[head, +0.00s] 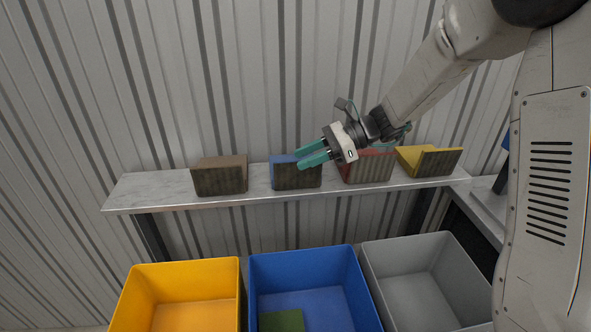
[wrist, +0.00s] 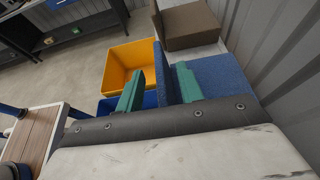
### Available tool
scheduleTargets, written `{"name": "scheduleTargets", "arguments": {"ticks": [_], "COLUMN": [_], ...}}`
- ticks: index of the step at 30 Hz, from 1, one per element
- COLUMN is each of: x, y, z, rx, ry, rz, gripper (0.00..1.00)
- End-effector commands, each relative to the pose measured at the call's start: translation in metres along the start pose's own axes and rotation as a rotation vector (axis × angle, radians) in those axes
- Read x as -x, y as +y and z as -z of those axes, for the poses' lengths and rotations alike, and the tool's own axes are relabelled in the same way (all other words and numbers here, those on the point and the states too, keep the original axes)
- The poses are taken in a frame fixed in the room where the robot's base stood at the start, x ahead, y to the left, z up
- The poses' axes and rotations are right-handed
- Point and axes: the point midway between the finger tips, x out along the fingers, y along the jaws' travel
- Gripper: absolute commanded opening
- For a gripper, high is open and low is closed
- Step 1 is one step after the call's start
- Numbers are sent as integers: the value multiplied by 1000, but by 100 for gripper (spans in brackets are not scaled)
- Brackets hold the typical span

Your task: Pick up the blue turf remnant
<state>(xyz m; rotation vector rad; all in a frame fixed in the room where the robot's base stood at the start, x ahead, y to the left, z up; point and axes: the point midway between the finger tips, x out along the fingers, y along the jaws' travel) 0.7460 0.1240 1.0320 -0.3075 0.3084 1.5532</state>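The blue turf remnant (head: 283,159) is a folded piece on the shelf, second from left in the head view, with a dark ribbed face towards me. In the wrist view the blue remnant (wrist: 222,76) shows one broad blue panel and one thin upright panel. My gripper (head: 299,158) has teal fingers pointing left and down at the remnant's top, hiding part of it. In the wrist view my gripper (wrist: 160,70) is open, with one finger on each side of the thin upright panel. A gap shows at the left finger; contact at the right finger I cannot tell.
The pale shelf (head: 150,192) also holds a brown remnant (head: 219,175) to the left, and a red remnant (head: 368,167) and a yellow remnant (head: 430,161) to the right. Below stand a yellow bin (head: 184,272), a blue bin (head: 300,266) holding a green piece (head: 282,321), and a grey bin (head: 412,262).

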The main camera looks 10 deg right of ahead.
Motion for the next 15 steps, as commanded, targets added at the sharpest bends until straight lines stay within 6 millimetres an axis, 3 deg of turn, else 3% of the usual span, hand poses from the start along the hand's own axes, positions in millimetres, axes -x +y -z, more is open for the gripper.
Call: {"name": "scheduleTargets", "arguments": {"ticks": [6, 10, 15], "x": [-2, -2, -1], "y": [0, 0, 0], "z": [0, 0, 0], "rx": [1, 1, 1], "ry": [1, 1, 1], "rz": [1, 1, 1], "gripper": [34, 0, 0]}}
